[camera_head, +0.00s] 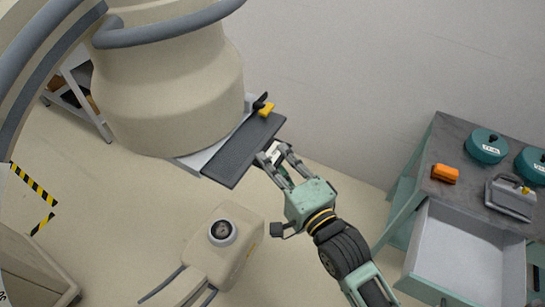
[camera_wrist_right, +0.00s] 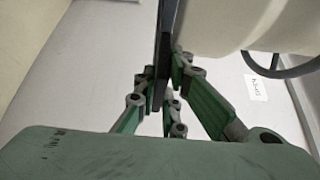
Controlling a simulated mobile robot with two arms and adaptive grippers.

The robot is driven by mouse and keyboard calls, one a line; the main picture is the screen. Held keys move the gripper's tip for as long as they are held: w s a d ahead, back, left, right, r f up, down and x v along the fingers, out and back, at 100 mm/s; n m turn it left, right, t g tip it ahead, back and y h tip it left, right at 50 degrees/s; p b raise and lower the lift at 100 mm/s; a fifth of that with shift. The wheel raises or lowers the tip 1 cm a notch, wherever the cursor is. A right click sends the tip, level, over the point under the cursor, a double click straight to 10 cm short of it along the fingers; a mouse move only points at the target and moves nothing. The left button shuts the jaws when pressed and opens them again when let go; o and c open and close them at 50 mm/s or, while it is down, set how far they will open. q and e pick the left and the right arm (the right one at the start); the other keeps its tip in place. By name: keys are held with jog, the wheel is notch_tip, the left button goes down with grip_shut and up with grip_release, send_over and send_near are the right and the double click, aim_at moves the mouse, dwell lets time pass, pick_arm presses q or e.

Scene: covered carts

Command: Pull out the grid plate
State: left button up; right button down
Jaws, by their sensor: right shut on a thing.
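The grid plate (camera_head: 243,150) is a flat dark grey slab beside the base of a large beige column (camera_head: 170,85). It sticks out from a light-coloured housing (camera_head: 197,158) under the column; I cannot tell how much of it is still inside. A yellow and black piece (camera_head: 266,110) is at its far end. My right gripper (camera_head: 269,155) is shut on the plate's near right edge. In the right wrist view, the plate (camera_wrist_right: 164,45) shows edge-on as a dark strip between the fingers (camera_wrist_right: 158,92). My left gripper is not in view.
At the right, a grey-topped cart (camera_head: 455,150) carries teal round containers (camera_head: 488,147), an orange block (camera_head: 445,174) and a grey device (camera_head: 510,198). Its empty-looking drawer (camera_head: 455,255) stands open. A beige unit with a lens (camera_head: 222,232) is at bottom centre.

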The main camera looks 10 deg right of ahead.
jog(key=s+d+p, duration=0.1)
jog(key=s+d, duration=0.6)
jog(key=d, duration=0.3)
dwell(3.2)
jog(key=shift+s+d, duration=0.2)
jog(key=shift+s, duration=0.05)
jog(key=shift+s+d+p, duration=0.4)
jog(key=shift+s+d, duration=0.3)
jog(key=shift+d, duration=0.3)
jog(key=shift+s+d, duration=0.25)
jog(key=shift+d, duration=0.05)
jog(key=shift+s+d+p, duration=0.3)
jog(key=shift+s+d, duration=0.3)
jog(key=shift+d, duration=0.3)
jog(key=shift+s+d, duration=0.1)
